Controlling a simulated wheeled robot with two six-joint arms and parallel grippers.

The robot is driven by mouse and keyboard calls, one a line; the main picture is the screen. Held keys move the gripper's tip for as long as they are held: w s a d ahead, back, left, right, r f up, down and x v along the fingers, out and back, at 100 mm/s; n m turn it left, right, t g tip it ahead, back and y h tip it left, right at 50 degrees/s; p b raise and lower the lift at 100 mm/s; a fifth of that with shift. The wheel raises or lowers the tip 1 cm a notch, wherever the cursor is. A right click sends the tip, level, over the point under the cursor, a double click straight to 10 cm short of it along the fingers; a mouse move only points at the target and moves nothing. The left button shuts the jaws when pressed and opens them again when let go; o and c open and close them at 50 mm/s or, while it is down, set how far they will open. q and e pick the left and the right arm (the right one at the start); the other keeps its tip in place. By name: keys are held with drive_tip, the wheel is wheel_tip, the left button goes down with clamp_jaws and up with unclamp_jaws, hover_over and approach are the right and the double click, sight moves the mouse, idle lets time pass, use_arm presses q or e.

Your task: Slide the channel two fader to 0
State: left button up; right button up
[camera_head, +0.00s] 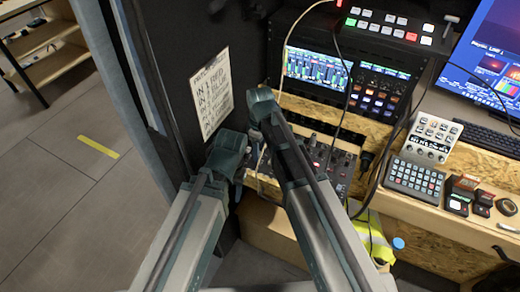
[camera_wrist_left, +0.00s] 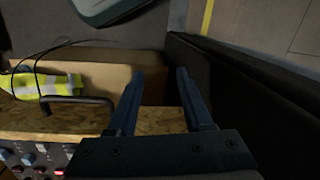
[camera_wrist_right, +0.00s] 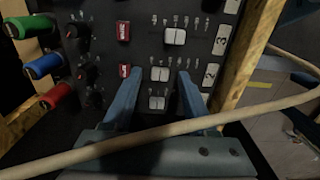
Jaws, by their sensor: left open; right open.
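The dark mixer panel (camera_head: 330,158) shows partly behind my right arm in the head view. In the right wrist view the panel (camera_wrist_right: 100,20) carries white fader caps, with labels 2 and 3 at the right. The white cap in line with the label 2, the channel two fader (camera_wrist_right: 159,74), appears between my right fingertips. My right gripper (camera_wrist_right: 158,73) is open; I cannot tell whether it touches the cap. Another white cap (camera_wrist_right: 156,103) shows lower between the fingers.
A tan cable (camera_wrist_right: 160,140) crosses in front of my right gripper. Green, red and blue connectors (camera_wrist_right: 55,95) stick out at the panel's left. A paper sign (camera_head: 211,93) hangs on the dark wall. A yellow vest (camera_wrist_left: 45,85) lies near the left gripper.

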wheel_tip(320, 180, up, 14)
drive_tip(key=p, duration=1.3)
drive_tip(key=shift+f, duration=0.2)
drive_tip(key=s+d+m+h, duration=0.1)
drive_tip(key=s+m, duration=0.7)
drive_tip(key=s, duration=0.8)
drive_tip(key=shift+s+d, duration=0.35)
drive_tip(key=shift+d, duration=0.05)
